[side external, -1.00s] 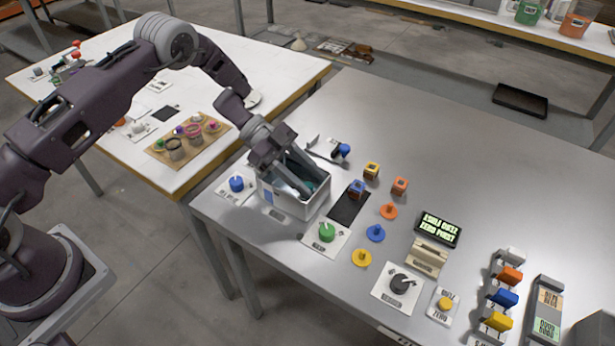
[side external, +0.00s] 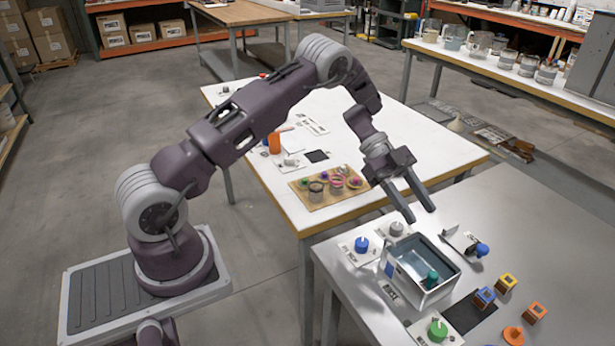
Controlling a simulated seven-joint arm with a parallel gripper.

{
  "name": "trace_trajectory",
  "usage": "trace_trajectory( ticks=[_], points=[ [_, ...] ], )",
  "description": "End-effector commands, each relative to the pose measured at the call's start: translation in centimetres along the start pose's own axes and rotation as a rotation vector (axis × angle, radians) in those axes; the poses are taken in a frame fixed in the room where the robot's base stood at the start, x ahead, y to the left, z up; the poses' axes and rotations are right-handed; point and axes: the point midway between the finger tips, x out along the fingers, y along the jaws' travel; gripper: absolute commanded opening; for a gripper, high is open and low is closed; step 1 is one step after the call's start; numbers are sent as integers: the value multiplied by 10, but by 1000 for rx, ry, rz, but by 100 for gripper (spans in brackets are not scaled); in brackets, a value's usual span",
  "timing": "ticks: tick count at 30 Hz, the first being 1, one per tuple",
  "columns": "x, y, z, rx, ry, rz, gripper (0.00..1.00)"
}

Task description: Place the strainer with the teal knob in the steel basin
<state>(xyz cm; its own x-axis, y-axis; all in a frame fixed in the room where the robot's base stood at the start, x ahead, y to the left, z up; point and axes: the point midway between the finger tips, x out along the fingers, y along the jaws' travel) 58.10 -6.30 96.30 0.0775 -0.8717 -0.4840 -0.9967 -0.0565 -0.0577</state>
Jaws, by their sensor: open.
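The strainer's teal knob (side external: 431,279) shows inside the steel basin (side external: 398,283), near its front right wall. The strainer's body below the knob is too small and shaded to make out. The basin is an open box near the left corner of the grey metal table. My gripper (side external: 422,215) is above the basin's back edge, pointing down and to the right. Its two fingers are apart with nothing between them, clear of the basin and the knob.
A blue knob (side external: 361,244) and a grey knob (side external: 396,228) stand just left of and behind the basin. A green knob (side external: 437,330) is in front. Blue, yellow and orange blocks lie to the right. A wooden board (side external: 318,196) with small pots sits on the white table.

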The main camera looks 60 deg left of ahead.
Motion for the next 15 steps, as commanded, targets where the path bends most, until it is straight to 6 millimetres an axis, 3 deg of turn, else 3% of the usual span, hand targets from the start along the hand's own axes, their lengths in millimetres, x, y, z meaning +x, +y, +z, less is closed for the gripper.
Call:
trace_trajectory(
  ticks=[2,3,5,6,8,9,11,13,14,15],
  points=[
    [-13,-39,-42,63,-17,-193,42],
    [-27,-64,-71,94,-34,-341,42],
    [-61,-98,-120,116,-65,-594,42],
    [-89,-111,-151,106,-90,-760,42],
    [-135,-113,-190,50,-133,-989,42],
    [-165,-102,-209,-14,-164,-1125,42],
    [-203,-66,-226,-154,-216,-1287,42],
    [-228,-1,-227,-367,-281,-1399,42],
    [-230,32,-223,-467,-310,-1416,42],
    [-226,80,-214,-602,-348,-1411,42]
  ],
)
